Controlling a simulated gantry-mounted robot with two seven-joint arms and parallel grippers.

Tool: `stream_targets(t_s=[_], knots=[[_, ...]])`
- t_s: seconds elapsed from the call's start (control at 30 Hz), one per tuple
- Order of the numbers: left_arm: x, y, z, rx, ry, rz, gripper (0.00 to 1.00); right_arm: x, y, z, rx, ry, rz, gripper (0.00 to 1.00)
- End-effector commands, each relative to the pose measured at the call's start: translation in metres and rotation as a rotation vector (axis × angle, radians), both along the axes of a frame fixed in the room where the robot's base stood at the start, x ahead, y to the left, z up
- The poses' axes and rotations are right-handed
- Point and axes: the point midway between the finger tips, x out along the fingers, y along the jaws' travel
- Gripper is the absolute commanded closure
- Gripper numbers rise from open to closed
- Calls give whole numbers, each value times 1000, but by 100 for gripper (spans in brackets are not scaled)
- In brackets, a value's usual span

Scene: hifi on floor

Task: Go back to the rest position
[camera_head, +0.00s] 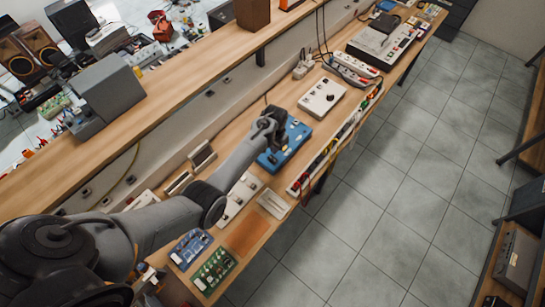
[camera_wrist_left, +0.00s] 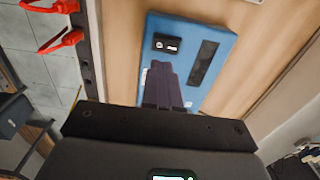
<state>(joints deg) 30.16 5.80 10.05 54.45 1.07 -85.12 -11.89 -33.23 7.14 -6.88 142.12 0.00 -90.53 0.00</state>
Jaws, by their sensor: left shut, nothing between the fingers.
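My left arm reaches in from the lower left in the head view. My left gripper (camera_head: 277,125) is at the blue box (camera_head: 288,145) on the wooden workbench (camera_head: 243,132). In the left wrist view the dark fingers (camera_wrist_left: 165,72) lie together with nothing between them. They show in front of the blue box (camera_wrist_left: 215,38), which carries a black socket piece and a dark slot. I cannot tell whether the fingertips touch it. My right gripper is not in view.
A white control box (camera_head: 322,98), power strips (camera_head: 357,70) and a long rail with cables (camera_head: 335,140) lie on the bench near the blue box. Blue (camera_head: 190,247) and green (camera_head: 213,270) circuit boards lie at the near end. Open tiled floor (camera_head: 400,190) is to the right.

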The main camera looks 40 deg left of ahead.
Motion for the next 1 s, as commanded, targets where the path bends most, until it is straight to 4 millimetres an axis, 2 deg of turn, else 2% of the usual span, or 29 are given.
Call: stream_targets(t_s=[0.37, 0.57, 0.67, 0.77, 0.87, 1.0], knots=[[0, 0, 0, 1, 0, 0, 100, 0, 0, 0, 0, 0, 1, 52], [-13, 1, 3, 24, -14, -5, 100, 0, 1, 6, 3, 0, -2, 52], [-31, -1, 8, 52, -33, -14, 100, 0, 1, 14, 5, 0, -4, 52], [-58, -8, 18, 85, -62, -33, 100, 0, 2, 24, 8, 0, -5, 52], [-93, -22, 34, 110, -100, -60, 100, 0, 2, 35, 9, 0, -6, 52], [-148, -52, 68, 121, -156, -105, 100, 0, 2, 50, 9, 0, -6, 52]])
